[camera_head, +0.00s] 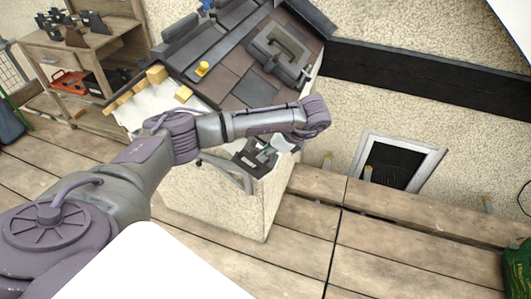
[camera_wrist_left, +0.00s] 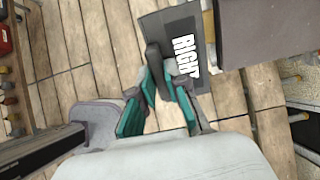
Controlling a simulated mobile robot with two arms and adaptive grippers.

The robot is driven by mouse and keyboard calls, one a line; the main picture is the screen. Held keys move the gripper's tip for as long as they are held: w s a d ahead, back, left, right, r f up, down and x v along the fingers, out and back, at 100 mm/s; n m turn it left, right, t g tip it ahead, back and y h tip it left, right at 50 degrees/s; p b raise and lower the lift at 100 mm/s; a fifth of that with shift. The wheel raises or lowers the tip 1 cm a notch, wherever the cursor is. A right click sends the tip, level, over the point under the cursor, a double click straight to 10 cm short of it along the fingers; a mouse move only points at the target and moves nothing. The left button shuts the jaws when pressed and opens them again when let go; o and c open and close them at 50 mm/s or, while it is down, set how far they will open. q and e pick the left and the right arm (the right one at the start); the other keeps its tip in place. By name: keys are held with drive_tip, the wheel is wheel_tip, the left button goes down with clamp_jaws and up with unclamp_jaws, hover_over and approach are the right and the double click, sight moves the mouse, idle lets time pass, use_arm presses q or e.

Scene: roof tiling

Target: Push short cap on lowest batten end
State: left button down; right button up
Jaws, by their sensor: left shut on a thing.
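My left gripper (camera_head: 262,150) is in front of the roof model's lower right corner, with its arm reaching in from the left. In the left wrist view, its teal-padded fingers (camera_wrist_left: 166,82) are shut on a dark grey piece marked RIGHT (camera_wrist_left: 182,28). This grey piece also shows in the head view (camera_head: 247,158), beside the pale wall. I cannot tell whether it touches the roof. Pale wooden batten ends (camera_head: 156,75) stick out at the roof's left side. My arm hides part of the lower roof edge. My right gripper is not in view.
Dark tiles (camera_head: 215,83) and a roof window (camera_head: 280,50) cover the slope. A yellow item (camera_head: 203,68) sits on it. A wooden shelf (camera_head: 95,45) with dark parts stands at the left.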

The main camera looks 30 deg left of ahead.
use_arm(q)
drive_tip(key=shift+w+a+b, duration=0.15)
drive_tip(key=shift+w+b, duration=0.6)
idle(0.4)
drive_tip(key=shift+w+f, duration=0.1)
drive_tip(key=shift+w+a+b, duration=0.1)
drive_tip(key=shift+w+b, duration=0.1)
drive_tip(key=shift+b, duration=0.1)
drive_tip(key=shift+w+a+b, duration=0.1)
drive_tip(key=shift+w+b, duration=0.35)
drive_tip(key=shift+w, duration=0.05)
idle(0.9)
drive_tip(key=c, duration=1.1)
unclamp_jaws()
drive_tip(key=shift+r, duration=0.2)
